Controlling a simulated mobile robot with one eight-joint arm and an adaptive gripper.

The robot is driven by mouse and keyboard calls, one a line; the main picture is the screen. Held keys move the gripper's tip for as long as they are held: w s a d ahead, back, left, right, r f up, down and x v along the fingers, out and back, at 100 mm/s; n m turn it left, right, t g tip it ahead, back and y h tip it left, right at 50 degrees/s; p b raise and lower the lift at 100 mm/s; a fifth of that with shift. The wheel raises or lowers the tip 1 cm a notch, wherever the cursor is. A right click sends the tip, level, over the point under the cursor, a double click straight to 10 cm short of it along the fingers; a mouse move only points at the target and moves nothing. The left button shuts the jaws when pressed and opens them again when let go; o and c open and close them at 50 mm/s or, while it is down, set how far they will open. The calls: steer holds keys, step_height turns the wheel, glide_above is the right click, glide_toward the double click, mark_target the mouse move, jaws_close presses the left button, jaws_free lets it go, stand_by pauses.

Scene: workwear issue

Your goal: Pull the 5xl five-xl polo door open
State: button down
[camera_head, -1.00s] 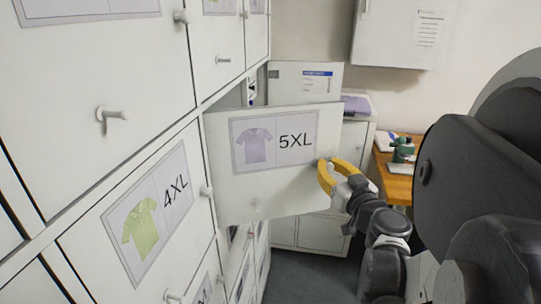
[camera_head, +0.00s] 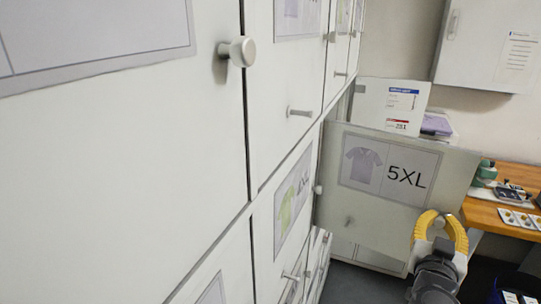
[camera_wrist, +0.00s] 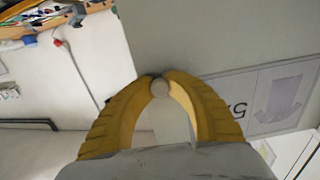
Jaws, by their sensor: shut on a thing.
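The 5XL polo door (camera_head: 350,215) is a pale panel with a label (camera_head: 388,172) showing a purple polo and "5XL". It stands swung out from the cabinet front, facing the camera. My gripper (camera_head: 441,216) is at the door's lower right, near its free edge. In the wrist view my yellow fingers (camera_wrist: 160,76) are closed around a small round knob (camera_wrist: 160,88) on the door (camera_wrist: 215,35). The label (camera_wrist: 265,98) shows upside down there. The inside of the compartment is hidden behind the door.
The 4XL door (camera_head: 292,205) is shut beside it, with knobs sticking out along the cabinet front. A wooden desk (camera_head: 485,215) with small items stands right of the open door. A white wall cabinet (camera_head: 490,45) hangs above. Grey floor shows below.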

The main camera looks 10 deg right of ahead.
mark_target(456, 179)
stand_by(0.4)
steer(key=c, duration=1.6)
jaws_free()
steer(key=shift+r, duration=0.1)
steer(key=shift+s+a, duration=0.1)
steer(key=shift+s, duration=0.05)
steer(key=shift+r, duration=0.1)
steer(key=shift+r, duration=4.9)
